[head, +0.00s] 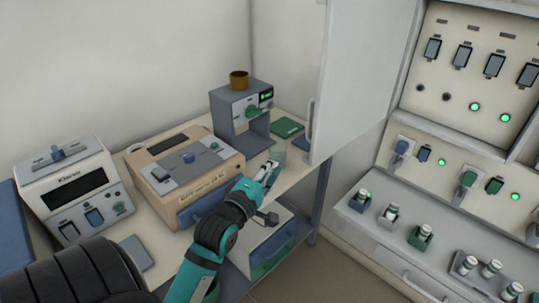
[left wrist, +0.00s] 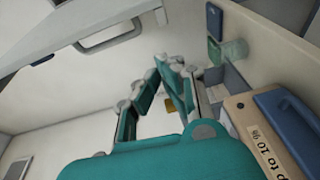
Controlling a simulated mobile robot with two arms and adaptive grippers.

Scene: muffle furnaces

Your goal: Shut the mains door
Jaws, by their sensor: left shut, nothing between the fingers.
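The mains door (head: 362,75) is a tall pale grey panel standing open beside the switch panel (head: 470,75) at the right of the head view. Its upright handle (head: 311,122) is on its left edge. In the left wrist view a pale panel with a handle (left wrist: 110,38), apparently this door, crosses the upper left. My left gripper (head: 272,172) is shut and empty, below and left of the door's handle and apart from it. Its fingers also show in the left wrist view (left wrist: 162,72). My right gripper is in neither view.
A bench holds a white device (head: 70,185), a beige device (head: 185,168), a grey stand (head: 238,110) and a clear beaker (head: 278,152) close to my left gripper. A sloped console (head: 400,262) with switches lies below the panel. Floor (head: 335,275) shows between bench and console.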

